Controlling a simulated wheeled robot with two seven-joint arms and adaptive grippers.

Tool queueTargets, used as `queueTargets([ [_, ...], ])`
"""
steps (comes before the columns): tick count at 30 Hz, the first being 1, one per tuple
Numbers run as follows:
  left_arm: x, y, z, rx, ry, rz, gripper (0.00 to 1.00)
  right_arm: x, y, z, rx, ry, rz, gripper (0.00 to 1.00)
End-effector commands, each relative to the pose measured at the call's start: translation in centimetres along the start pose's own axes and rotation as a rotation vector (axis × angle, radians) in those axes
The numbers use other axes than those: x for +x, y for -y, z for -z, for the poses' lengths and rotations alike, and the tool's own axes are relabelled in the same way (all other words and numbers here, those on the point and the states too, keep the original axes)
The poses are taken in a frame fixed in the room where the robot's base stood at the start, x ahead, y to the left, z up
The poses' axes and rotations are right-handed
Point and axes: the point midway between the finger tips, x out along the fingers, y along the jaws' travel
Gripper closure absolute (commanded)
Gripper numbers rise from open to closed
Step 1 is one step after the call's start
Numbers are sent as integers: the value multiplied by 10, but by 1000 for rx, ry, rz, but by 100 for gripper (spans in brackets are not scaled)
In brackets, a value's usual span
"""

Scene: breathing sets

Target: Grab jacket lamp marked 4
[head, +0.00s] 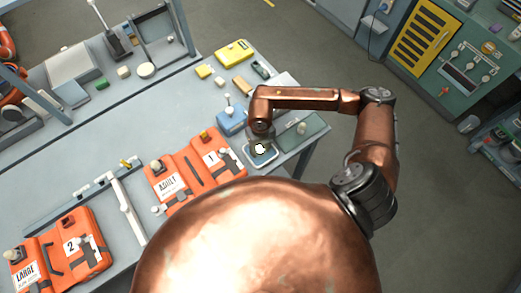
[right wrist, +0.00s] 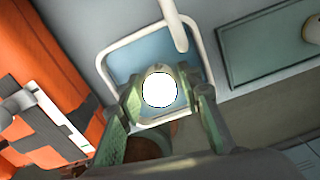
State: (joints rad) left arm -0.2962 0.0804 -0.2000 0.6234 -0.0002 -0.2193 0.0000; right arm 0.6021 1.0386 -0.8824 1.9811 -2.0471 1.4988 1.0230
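My right gripper (head: 260,142) is at the right end of the bench, over a small blue tray with a pale rim (head: 270,156). In the right wrist view its two fingers (right wrist: 160,95) press in on both sides of a bright white round lamp (right wrist: 160,89). The lamp also shows as a white spot in the head view (head: 259,149). No number can be read on it. The tray's rim (right wrist: 102,62) and blue floor show behind the lamp. I cannot tell whether the lamp touches the tray. My left gripper is not in view.
An orange jacket marked 1 (head: 185,188) lies just left of the tray, and one marked 2 (head: 72,258) lies farther left. A blue box (head: 231,121) and a green panel (head: 302,132) are close by. Bare bench lies farther left (head: 75,150).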

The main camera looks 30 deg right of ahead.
Motion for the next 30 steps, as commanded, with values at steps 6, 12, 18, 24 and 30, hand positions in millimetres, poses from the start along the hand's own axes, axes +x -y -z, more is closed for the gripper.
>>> queueTargets([
  [6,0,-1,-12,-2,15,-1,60,0,0,0,0,0,0,84],
  [12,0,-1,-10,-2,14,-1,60,0,0,0,0,0,0,98],
  [18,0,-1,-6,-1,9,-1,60,0,0,0,0,0,0,100],
  [24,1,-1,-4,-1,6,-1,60,-4,0,0,0,1,-1,100],
  [30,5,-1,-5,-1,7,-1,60,-22,0,-1,0,4,-1,100],
])
